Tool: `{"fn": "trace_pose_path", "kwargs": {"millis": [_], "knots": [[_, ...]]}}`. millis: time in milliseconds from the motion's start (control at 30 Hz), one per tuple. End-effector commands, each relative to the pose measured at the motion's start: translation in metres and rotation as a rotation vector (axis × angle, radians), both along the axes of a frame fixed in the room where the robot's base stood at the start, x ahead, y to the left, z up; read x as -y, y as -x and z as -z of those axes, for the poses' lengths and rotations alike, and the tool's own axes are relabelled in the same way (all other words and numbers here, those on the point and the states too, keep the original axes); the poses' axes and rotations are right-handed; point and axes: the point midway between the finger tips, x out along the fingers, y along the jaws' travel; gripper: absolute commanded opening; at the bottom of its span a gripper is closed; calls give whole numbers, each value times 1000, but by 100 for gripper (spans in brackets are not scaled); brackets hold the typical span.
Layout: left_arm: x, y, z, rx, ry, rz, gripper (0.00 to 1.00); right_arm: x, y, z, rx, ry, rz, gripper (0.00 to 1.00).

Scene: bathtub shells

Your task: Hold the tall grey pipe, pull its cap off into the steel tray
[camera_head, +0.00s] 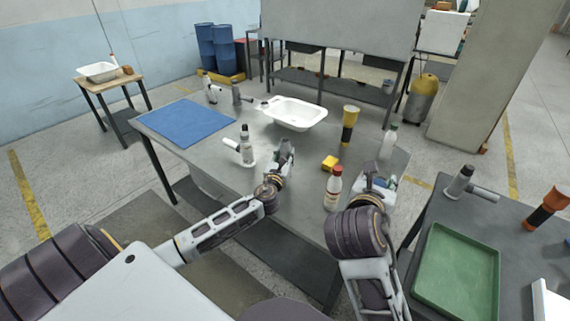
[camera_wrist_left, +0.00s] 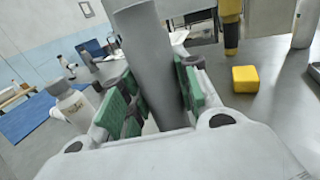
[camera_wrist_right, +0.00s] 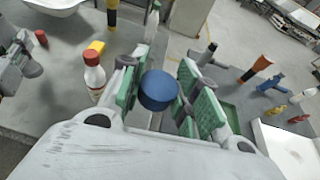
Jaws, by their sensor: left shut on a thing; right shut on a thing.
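The tall grey pipe (camera_wrist_left: 150,60) stands between the green finger pads of my left gripper (camera_wrist_left: 160,100), which is shut on it. In the head view this gripper (camera_head: 284,160) is above the middle of the grey table. The blue round cap (camera_wrist_right: 158,90) is between the finger pads of my right gripper (camera_wrist_right: 162,100), which is shut on it. In the head view the right gripper (camera_head: 378,182) is at the table's right edge, apart from the left gripper and the pipe. A pale tray (camera_wrist_right: 290,145) shows at the lower right of the right wrist view; I cannot tell whether it is steel.
A red-capped bottle (camera_head: 333,188) and a yellow block (camera_head: 330,163) stand between my grippers. A green tray (camera_head: 470,225) lies on the right-hand table, with an orange-topped torch (camera_head: 546,208) beside it. A white basin (camera_head: 295,113) and blue mat (camera_head: 185,122) lie farther back.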

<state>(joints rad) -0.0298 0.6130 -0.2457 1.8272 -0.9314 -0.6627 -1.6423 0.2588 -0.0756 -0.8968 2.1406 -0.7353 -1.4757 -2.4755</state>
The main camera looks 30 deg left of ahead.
Motion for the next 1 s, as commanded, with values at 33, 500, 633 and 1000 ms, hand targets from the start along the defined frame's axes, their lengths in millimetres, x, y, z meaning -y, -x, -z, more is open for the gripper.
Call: {"fn": "trace_pose_path", "kwargs": {"millis": [33, 500, 633, 1000], "knots": [[0, 0, 5, -1, 0, 0, 0, 0, 0, 2, 0, 0, 0, 3], [0, 0, 36, -1, 0, 0, 0, 0, 0, 9, 0, 0, 0, 3], [0, 0, 35, -1, 0, 0, 0, 0, 0, 9, 0, 0, 0, 3], [0, 0, 38, -2, 1, 1, 52, 0, 0, 11, 0, 0, 0, 3]]}}
